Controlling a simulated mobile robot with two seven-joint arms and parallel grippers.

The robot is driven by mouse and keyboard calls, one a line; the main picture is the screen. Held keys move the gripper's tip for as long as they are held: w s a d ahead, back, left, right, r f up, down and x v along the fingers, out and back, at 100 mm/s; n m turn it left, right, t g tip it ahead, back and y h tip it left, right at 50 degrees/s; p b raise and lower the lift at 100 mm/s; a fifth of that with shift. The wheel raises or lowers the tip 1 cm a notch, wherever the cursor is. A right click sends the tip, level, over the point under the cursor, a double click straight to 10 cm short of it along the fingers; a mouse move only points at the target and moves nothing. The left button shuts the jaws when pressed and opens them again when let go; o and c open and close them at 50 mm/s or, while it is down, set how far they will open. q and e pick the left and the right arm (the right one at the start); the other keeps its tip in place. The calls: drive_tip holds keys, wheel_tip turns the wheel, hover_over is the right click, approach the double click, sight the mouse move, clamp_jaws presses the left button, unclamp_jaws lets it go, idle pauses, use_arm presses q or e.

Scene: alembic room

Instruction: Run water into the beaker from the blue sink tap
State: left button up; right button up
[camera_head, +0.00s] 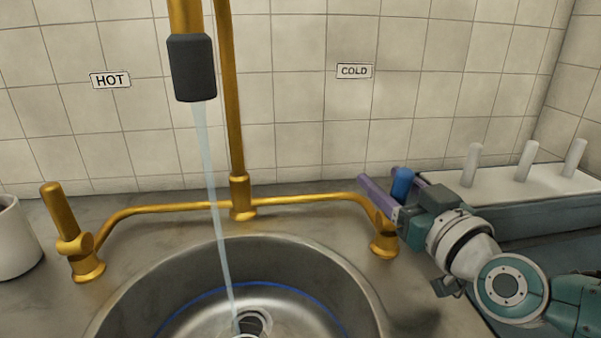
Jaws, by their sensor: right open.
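A brass tap with a dark nozzle (192,68) stands over the round metal sink (360,300). A thin stream of water (212,170) runs from the nozzle down to the drain (251,323). The blue tap handle (402,184) is at the right, by the COLD sign. My right gripper (393,176) is open, its purple fingers on either side of the blue handle; I cannot tell whether they touch it. A white vessel (12,240) is cut off at the left edge; I cannot tell whether it is the beaker. My left gripper is out of view.
A brass handle (58,207) stands at the left below the HOT sign (110,80). The COLD sign (354,71) is on the tiled wall. A white rack with several pegs (525,162) stands at the right, behind my right arm. A blue line (290,288) rings the sink's inside.

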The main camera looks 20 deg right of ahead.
clamp_jaws()
idle(0.5)
idle(1.0)
